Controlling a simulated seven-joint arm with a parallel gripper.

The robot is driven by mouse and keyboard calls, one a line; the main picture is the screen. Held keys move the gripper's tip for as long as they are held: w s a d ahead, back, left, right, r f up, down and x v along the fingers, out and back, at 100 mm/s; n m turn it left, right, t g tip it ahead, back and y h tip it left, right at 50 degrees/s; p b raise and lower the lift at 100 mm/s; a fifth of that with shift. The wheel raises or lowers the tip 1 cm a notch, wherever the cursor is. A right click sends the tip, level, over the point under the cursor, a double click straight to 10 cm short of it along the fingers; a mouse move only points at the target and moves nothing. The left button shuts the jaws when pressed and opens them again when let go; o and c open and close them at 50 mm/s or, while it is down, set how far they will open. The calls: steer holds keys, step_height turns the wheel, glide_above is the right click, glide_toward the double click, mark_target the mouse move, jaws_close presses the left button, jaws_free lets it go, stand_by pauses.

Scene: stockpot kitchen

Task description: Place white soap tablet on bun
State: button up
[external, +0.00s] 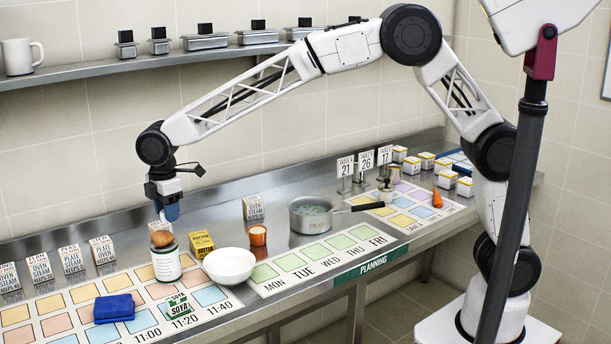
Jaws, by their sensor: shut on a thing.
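My gripper (166,214) is at the left of the counter, pointing down, with a blue fingertip showing. It is shut on a small white piece, which looks like the white soap tablet (164,225). The far finger is mostly hidden.
A white bowl (230,268), a yellow box (201,244) and an orange cup (258,236) stand to the right of the can. A blue cloth (113,308) and a green soya packet (180,304) lie in front. A steel pot (312,215) stands farther right.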

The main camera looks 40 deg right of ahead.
mark_target(162, 232)
steer(key=shift+w+a+f, duration=0.1)
steer(key=shift+w+a, duration=0.65)
steer(key=shift+a, duration=0.2)
steer(key=shift+f, duration=1.75)
steer(key=shift+f, duration=0.2)
steer(key=o, duration=0.9)
steer(key=shift+r, duration=0.2)
step_height(162, 232, up, 12)
